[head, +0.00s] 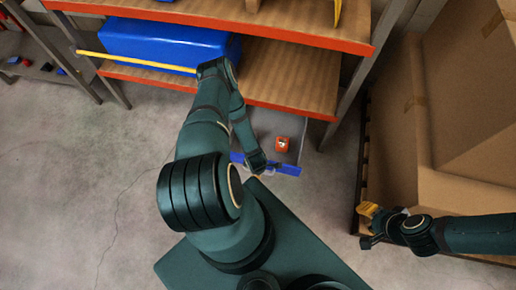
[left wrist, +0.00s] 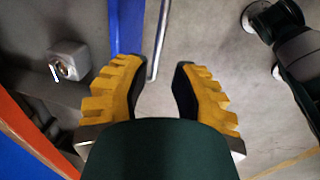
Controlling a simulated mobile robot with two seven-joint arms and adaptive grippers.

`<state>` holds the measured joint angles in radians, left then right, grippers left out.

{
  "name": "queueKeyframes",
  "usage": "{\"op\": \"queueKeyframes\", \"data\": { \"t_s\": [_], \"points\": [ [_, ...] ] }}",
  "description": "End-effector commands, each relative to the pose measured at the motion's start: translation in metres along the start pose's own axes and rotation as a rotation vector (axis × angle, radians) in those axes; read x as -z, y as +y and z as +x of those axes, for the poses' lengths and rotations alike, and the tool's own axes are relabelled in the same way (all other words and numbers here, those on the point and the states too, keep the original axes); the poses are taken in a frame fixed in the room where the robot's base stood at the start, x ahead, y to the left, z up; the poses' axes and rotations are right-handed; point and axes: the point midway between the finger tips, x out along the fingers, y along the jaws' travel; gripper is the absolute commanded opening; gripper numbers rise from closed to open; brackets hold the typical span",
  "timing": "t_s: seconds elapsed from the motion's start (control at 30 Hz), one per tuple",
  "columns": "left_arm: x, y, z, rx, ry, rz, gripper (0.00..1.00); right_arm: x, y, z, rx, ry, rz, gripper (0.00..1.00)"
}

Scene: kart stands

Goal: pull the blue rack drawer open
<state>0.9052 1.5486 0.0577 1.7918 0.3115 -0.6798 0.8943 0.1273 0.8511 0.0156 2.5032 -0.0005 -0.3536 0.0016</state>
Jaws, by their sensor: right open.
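The blue rack drawer stands pulled out from under the lowest shelf, its grey inside showing in the head view. Its blue front (head: 282,168) is partly covered by my left arm and also shows in the left wrist view (left wrist: 127,28). A metal bar handle (left wrist: 158,40) runs along that front. My left gripper (left wrist: 155,72) is open at the handle, whose end lies between its yellow fingertips. I cannot tell whether they touch it. A small red object (head: 282,144) sits in the drawer. My right gripper (head: 372,222) is open and empty, far right of the drawer.
The rack has orange-edged shelves (head: 300,107) above the drawer, with a blue bin (head: 165,45) on one. Large cardboard boxes (head: 460,180) stand at the right, close to my right gripper. Concrete floor (head: 90,170) is clear at the left.

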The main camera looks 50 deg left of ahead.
Motion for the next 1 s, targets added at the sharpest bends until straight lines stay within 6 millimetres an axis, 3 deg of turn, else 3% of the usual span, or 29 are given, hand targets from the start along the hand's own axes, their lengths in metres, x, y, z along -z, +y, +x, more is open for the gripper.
{"op": "queueKeyframes", "data": {
  "t_s": [0.1, 0.3, 1.0],
  "points": [
    [0.000, 0.000, -0.019, 0.000, -0.001, 0.001, 0.25, 0.000, 0.000, 0.000, 0.000, 0.000, 0.000, 0.47],
    [0.000, 0.000, -0.036, 0.000, 0.000, 0.001, 0.25, 0.000, 0.000, 0.000, 0.000, 0.000, 0.000, 0.47],
    [-0.002, 0.001, -0.041, -0.001, -0.005, 0.015, 0.25, 0.000, 0.000, 0.000, 0.000, 0.000, 0.000, 0.47]
  ]
}}
